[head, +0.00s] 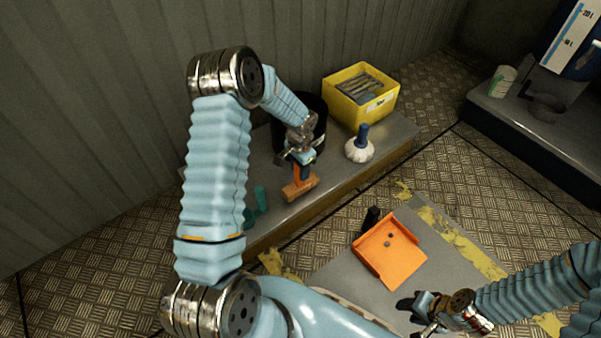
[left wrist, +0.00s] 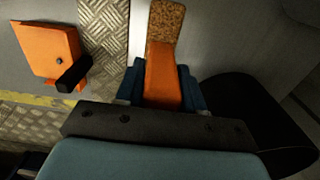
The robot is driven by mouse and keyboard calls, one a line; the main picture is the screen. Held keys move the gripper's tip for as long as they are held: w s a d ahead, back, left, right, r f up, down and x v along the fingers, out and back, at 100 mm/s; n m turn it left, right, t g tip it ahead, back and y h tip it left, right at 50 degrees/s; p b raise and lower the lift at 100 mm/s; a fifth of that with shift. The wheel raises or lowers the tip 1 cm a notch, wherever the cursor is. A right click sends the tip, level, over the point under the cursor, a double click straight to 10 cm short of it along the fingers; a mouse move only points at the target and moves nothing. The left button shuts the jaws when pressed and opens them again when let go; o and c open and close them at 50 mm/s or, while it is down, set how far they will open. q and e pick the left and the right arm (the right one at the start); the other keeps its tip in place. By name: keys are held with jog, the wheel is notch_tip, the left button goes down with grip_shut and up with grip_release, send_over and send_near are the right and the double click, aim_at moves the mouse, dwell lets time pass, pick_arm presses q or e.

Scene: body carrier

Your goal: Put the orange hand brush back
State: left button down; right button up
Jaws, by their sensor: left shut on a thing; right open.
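The orange hand brush (head: 300,187) is held by its handle in my left gripper (head: 301,160), over the front part of the grey bench (head: 335,175). In the left wrist view, the orange handle (left wrist: 162,75) lies between the two blue fingers (left wrist: 160,88), with the brown bristle end (left wrist: 165,20) pointing away. I cannot tell whether the brush touches the bench. My right gripper (head: 428,310) is open and empty, low at the right, near an orange dustpan (head: 398,262) on the floor.
A black bin (head: 318,108) stands on the bench behind my left gripper. A yellow box (head: 347,108) of grey items and a white round brush (head: 359,151) with a blue handle stand to its right. A teal object (head: 260,200) lies left. Another platform (head: 520,120) is at far right.

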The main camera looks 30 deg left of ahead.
pick_arm(q)
jog(key=shift+d+f, duration=0.1)
jog(key=shift+f, duration=0.75)
jog(key=shift+f+b, duration=0.3)
jog(key=c, duration=0.7)
grip_release()
jog(key=shift+r, duration=0.1)
